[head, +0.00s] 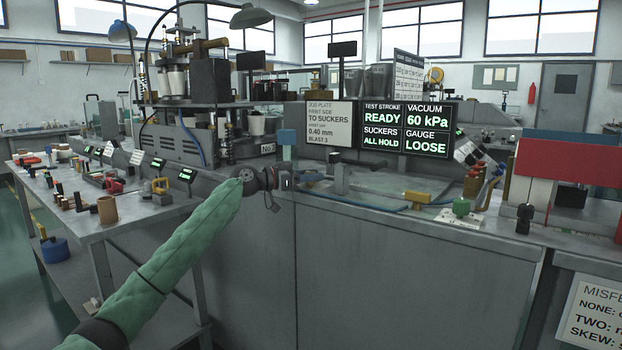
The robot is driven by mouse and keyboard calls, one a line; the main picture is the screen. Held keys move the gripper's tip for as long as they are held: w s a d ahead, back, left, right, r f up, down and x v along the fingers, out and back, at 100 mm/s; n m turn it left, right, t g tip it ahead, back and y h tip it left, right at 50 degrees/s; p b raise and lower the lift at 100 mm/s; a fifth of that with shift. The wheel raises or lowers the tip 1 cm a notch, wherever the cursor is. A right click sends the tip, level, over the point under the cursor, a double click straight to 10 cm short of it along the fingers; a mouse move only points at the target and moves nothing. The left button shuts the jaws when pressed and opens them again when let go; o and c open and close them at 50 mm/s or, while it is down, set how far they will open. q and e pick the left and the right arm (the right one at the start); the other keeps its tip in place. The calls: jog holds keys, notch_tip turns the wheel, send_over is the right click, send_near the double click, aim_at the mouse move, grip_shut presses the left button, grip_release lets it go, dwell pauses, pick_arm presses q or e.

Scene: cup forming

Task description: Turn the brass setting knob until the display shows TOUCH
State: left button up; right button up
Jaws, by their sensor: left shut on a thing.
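The black display (408,128) stands at the middle of the bench and reads "GAUGE LOOSE" in its lower right field. Its other fields read "TEST STROKE READY", "VACUUM 60 kPa" and "SUCKERS ALL HOLD". My left arm, in a green sleeve, reaches in from the lower left. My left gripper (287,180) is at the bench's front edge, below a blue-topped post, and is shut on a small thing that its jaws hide. I cannot make out the brass setting knob clearly; the gripper covers that spot. My right gripper is not in view.
A grey job plate sign (330,125) stands left of the display. A dark lever-like fitting (340,179) is just right of the gripper. A side table (120,215) with tools stands left.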

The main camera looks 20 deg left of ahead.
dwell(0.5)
pick_arm(q)
jog(key=o, duration=1)
jog(key=shift+a, duration=0.1)
jog(key=shift+v, duration=3.85)
